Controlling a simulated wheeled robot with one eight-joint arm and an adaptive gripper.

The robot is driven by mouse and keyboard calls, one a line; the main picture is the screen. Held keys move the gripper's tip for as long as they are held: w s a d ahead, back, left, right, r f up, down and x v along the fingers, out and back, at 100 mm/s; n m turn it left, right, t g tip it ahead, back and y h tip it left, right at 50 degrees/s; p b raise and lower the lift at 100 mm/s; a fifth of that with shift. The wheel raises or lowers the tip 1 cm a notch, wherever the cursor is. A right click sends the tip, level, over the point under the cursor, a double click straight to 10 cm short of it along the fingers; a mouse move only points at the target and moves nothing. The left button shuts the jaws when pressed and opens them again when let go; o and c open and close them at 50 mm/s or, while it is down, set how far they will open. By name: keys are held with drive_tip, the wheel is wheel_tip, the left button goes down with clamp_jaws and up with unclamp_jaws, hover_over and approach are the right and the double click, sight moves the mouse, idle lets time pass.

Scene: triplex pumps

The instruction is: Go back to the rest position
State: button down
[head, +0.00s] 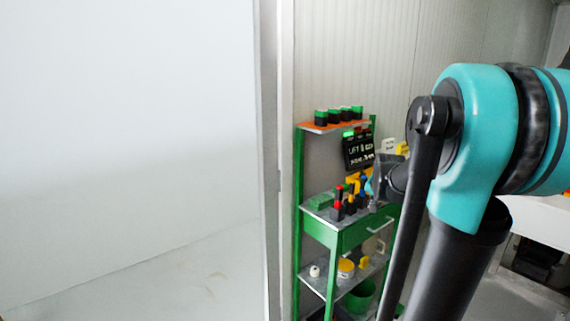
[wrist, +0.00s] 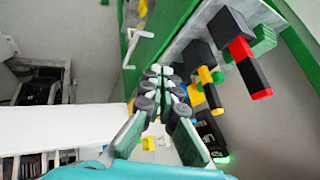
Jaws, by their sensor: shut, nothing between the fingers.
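My gripper (wrist: 163,74) is shut and empty in the wrist view, its two fingers meeting at the tips. The tips are near the edge of the green drawer unit, beside its shelf top. In the head view my teal and black arm fills the right side, and the gripper (head: 374,184) is small and partly hidden behind it, near the right end of the middle shelf. No held object shows.
A green shelf rack (head: 330,236) stands against the wall. Its middle shelf holds red-and-black and yellow-and-black items (wrist: 241,52); several green-topped black items (head: 338,115) stand on top. A white panel (head: 130,150) fills the left.

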drive_tip(key=s+a+f+n+g, duration=0.1)
drive_tip(key=s+a+f+n, duration=0.1)
drive_tip(key=s+f, duration=0.3)
drive_tip(key=s+a+f+n+g+y, duration=0.1)
drive_tip(key=s+a+f+n, duration=0.2)
drive_tip(key=s, duration=1)
drive_tip(key=s+a+f+n+g, duration=0.1)
drive_tip(key=s+a+f+n, duration=0.2)
drive_tip(key=s+a+f, duration=0.3)
drive_tip(key=s+f, duration=0.1)
drive_tip(key=s, duration=0.2)
drive_tip(key=shift+a+f, duration=0.2)
drive_tip(key=shift+f, duration=0.2)
drive_tip(key=shift+w, duration=0.1)
